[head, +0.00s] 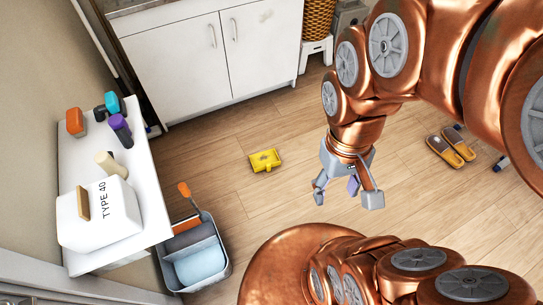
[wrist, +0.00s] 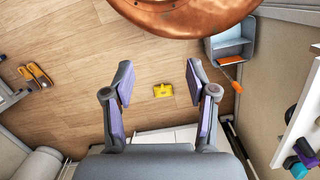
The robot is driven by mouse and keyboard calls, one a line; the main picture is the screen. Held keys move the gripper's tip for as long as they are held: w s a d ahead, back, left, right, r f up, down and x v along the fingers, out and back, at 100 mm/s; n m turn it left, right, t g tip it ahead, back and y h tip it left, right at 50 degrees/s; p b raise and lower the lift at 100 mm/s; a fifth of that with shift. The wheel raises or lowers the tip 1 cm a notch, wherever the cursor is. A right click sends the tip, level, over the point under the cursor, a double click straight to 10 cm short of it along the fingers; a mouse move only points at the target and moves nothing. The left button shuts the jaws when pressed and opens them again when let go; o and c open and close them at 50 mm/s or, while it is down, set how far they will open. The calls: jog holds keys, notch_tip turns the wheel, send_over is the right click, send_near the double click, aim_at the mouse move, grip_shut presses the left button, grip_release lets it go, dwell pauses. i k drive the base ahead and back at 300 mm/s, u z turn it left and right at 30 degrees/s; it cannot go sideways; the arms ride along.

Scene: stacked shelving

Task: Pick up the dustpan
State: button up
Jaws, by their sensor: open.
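A small yellow object (head: 265,160) lies flat on the wooden floor in front of the white cabinet. It looks like the dustpan, but its details are too small to be sure. In the wrist view the yellow object (wrist: 163,90) appears between my two fingers, well beyond them. My gripper (head: 346,197) is open and empty, pointing down above the floor, to the right of the yellow object in the head view. Its fingers (wrist: 160,82) stand wide apart in the wrist view and touch nothing.
A grey bin (head: 222,266) with an orange-handled item (head: 185,190) stands beside a white table (head: 151,200). The table bears a white box (head: 97,215) and several small items. A white cabinet (head: 180,65) stands behind. Slippers (head: 450,147) lie right. Floor around the yellow object is clear.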

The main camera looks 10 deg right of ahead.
aim_at(269, 158)
jog(key=z, duration=1.55)
jog(key=i, duration=2.65)
jog(key=u, duration=4.5)
